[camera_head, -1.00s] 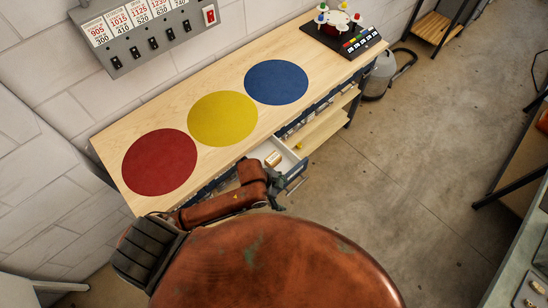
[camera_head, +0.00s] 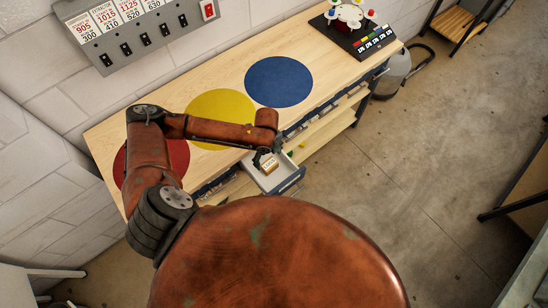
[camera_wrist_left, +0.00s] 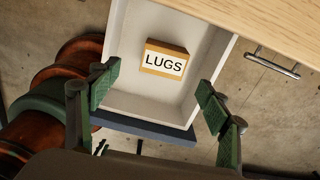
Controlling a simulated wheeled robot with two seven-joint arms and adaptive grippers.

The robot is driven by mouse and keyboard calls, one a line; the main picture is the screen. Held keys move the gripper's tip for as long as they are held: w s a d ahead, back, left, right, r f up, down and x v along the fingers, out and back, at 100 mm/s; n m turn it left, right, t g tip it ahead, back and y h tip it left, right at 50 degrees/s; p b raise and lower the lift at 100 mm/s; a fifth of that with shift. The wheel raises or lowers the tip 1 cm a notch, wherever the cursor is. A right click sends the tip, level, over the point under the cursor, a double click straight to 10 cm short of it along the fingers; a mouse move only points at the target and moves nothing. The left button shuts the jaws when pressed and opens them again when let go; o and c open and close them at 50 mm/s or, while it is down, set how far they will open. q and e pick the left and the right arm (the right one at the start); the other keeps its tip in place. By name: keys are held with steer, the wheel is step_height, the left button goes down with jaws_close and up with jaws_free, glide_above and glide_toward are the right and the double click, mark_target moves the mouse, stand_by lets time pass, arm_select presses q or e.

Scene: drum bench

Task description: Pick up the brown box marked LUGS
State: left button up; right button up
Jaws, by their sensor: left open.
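The brown box marked LUGS (camera_wrist_left: 165,60) lies in an open white drawer (camera_wrist_left: 122,40), its label facing up in the left wrist view. In the head view the box (camera_head: 270,166) shows just below my left gripper (camera_head: 265,156). In the left wrist view my left gripper (camera_wrist_left: 160,95) is open, its green-padded fingers wide apart on either side of the drawer's front part. The box sits ahead of the fingertips, between their lines and not touched. My right gripper is in neither view.
The drawer sticks out from a wooden bench (camera_head: 225,165) with red, yellow and blue discs (camera_head: 278,82) on top. A black device (camera_head: 362,38) stands at the bench's far end. Open floor lies to the right.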

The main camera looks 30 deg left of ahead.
mark_target(269, 164)
arm_select(q)
steer(key=shift+w+f, duration=0.15)
steer(key=shift+f, duration=0.55)
step_height(269, 164, down, 3)
steer(key=shift+r, duration=0.15)
step_height(269, 164, down, 2)
steer(key=shift+w+f, duration=0.15)
steer(key=shift+f, duration=0.6)
steer(key=shift+c, duration=1.4)
steer(key=c, duration=0.9)
steer(key=shift+c, duration=0.6)
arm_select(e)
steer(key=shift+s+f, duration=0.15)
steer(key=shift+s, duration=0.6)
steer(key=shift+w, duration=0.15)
